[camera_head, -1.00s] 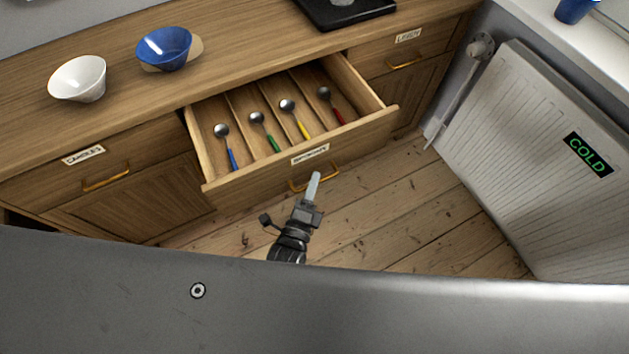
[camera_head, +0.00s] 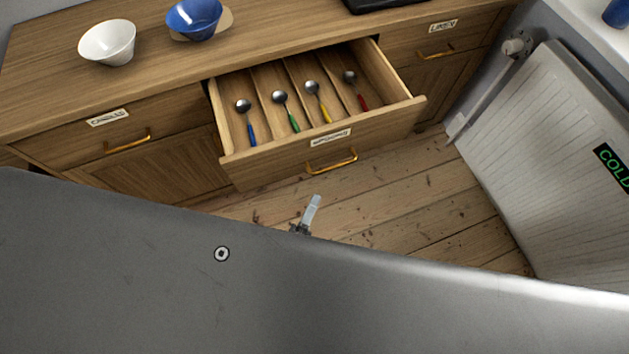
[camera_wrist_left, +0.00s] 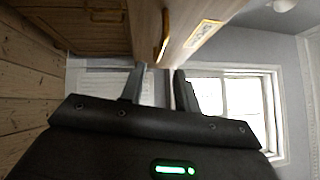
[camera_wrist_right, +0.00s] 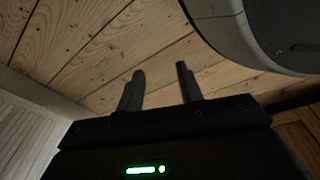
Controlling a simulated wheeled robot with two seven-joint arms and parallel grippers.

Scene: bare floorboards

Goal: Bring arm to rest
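My left gripper (camera_head: 312,206) shows in the head view as a pale fingertip just past the edge of my grey body. Most of it and its arm are hidden. It is below and apart from the open drawer's handle (camera_head: 332,162). In the left wrist view its two fingers (camera_wrist_left: 158,80) stand apart with nothing held between them. My right gripper is not visible in the head view. In the right wrist view its fingers (camera_wrist_right: 161,78) are apart and empty, with floorboards beyond them.
The open drawer (camera_head: 235,172) juts out from the wooden cabinet and holds several spoons with coloured handles. A white bowl (camera_head: 107,43) and a blue bowl (camera_head: 193,18) stand on top. A white radiator (camera_head: 550,150) is at the right. Bare floor (camera_head: 400,195) lies between.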

